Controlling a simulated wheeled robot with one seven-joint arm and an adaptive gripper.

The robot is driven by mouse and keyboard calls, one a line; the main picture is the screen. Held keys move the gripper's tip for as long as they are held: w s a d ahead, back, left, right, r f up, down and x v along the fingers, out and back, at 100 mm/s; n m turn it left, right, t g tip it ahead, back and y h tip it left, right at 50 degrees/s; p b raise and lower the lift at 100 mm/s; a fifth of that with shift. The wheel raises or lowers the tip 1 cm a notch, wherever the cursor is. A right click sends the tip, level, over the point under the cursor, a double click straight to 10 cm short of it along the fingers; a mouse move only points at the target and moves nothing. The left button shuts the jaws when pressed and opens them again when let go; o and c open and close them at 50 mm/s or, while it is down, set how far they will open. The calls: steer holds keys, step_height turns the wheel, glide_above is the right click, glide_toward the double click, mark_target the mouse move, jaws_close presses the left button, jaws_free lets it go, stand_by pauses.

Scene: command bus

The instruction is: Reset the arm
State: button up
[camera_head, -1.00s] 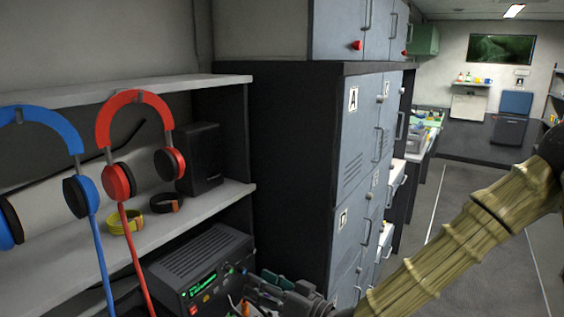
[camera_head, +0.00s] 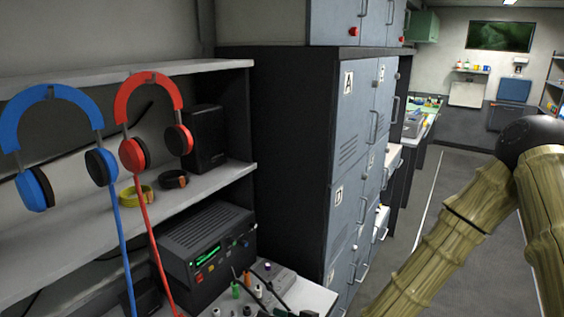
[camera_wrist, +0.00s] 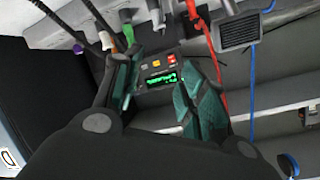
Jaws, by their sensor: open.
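My gripper (camera_wrist: 160,72) shows in the wrist view with its two dark green fingers spread apart. Nothing is held between them. Beyond the fingers, the radio unit's lit green display (camera_wrist: 161,78) shows in the gap, and the wrist picture is upside down. In the head view my arm is bent at the right side, with its elbow high. I cannot make out the gripper in the head view.
Blue headphones (camera_head: 50,92) and red headphones (camera_head: 148,85) hang at the left shelf. The radio unit (camera_head: 205,255) sits below, beside a worktop with several coloured plugs and cables (camera_head: 262,290). Grey lockers (camera_head: 350,130) stand mid-view. Open aisle floor (camera_head: 455,175) lies at the right.

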steer(key=s+d+f, duration=0.1)
steer(key=f, duration=0.1)
steer(key=s+d+f+g+h, duration=0.1)
steer(key=f, duration=0.2)
steer(key=s+d+f+m+h, duration=0.1)
steer(key=f, duration=0.2)
steer(key=shift+s+f, duration=0.1)
steer(key=shift+s, duration=0.25)
steer(key=s+d+f+m+g+h, duration=0.2)
steer(key=s+d+f+g+h, duration=0.25)
steer(key=s+d+f, duration=0.65)
steer(key=s+d+f+m+g+h, duration=0.1)
steer(key=s+d+f+g+h, duration=0.3)
steer(key=s+d+f, duration=0.65)
steer(key=s+f+t+b, duration=0.1)
steer(key=s+f+b, duration=0.2)
steer(key=f+b, duration=0.4)
steer(key=b, duration=0.3)
steer(key=shift+d+f+h, duration=0.15)
steer(key=shift+f+h, duration=0.2)
steer(key=shift+f, duration=0.05)
